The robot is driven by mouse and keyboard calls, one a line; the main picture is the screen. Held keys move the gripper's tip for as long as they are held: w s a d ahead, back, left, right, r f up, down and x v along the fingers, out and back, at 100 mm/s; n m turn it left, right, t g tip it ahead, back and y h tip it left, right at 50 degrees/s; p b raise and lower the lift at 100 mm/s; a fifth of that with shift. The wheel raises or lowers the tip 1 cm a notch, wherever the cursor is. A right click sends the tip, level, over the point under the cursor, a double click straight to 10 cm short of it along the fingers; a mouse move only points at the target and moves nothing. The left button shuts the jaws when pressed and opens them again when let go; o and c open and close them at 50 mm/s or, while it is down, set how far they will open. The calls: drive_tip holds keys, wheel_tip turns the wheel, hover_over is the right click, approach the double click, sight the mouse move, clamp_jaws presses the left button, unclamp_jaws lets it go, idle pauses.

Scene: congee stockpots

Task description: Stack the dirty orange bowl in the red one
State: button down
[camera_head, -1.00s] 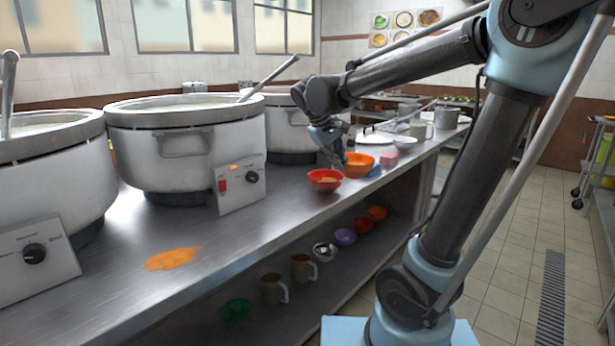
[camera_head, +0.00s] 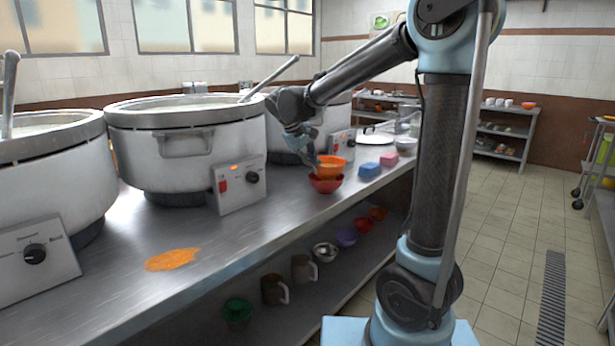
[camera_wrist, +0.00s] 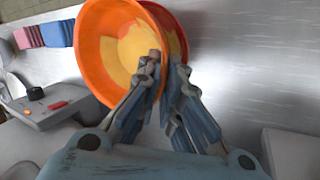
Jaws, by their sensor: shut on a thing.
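The orange bowl (camera_head: 331,166) is over the red bowl (camera_head: 325,184) on the counter in the head view; I cannot tell whether they touch. My gripper (camera_head: 314,165) is shut on the orange bowl's rim from the left. In the wrist view my gripper (camera_wrist: 160,68) pinches the wall of the orange bowl (camera_wrist: 95,50), which has yellowish residue inside. The red bowl (camera_wrist: 178,32) shows partly behind it, also with yellow inside, and is partly hidden by the orange bowl and my fingers.
A blue sponge (camera_head: 369,170) and a pink sponge (camera_head: 389,159) lie right of the bowls. Large stockpots (camera_head: 185,150) line the back left. An orange spill (camera_head: 172,259) lies on the front counter. Bowls and mugs fill the shelf below.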

wheel_tip(320, 180, down, 3)
drive_tip(key=shift+a+f, duration=0.15)
drive_tip(key=shift+f, duration=0.2)
drive_tip(key=c, duration=1.8)
unclamp_jaws()
drive_tip(key=shift+w+f, duration=0.1)
